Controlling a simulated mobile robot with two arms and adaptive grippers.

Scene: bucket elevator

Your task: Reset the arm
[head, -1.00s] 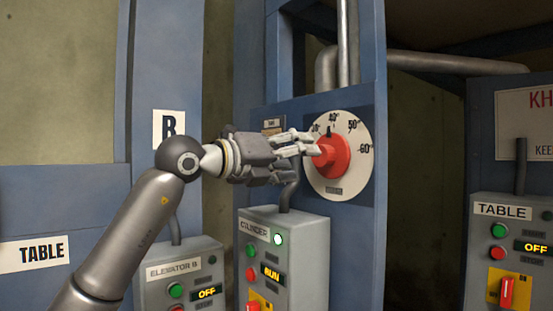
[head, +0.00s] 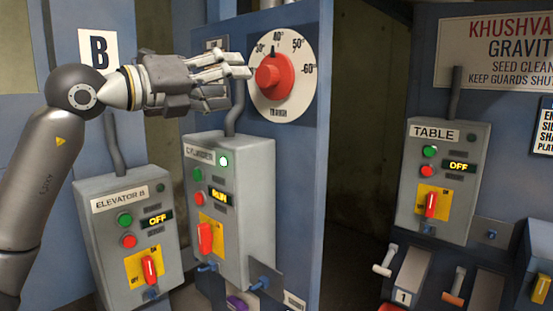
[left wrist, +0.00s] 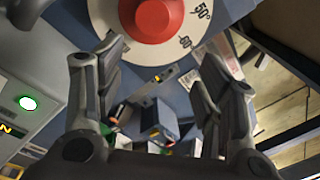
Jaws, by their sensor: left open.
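My left gripper (head: 240,83) is open and empty in the head view, its fingers pointing right, close to the left side of the red knob (head: 275,77). The knob sits on a white dial (head: 295,100) marked 30, 40, 50 and 60 on a blue panel. In the left wrist view, the two fingers stand apart below the red knob (left wrist: 152,18), with nothing between them. I cannot tell if a fingertip touches the dial. My right gripper is in neither view.
Below the arm are the Elevator B box (head: 125,240), showing OFF, and the Cylinder box (head: 232,210), showing RUN with a lit green lamp. The Table box (head: 447,180) at right shows OFF. Levers (head: 386,260) stand at lower right. A dark gap (head: 360,190) lies between the panels.

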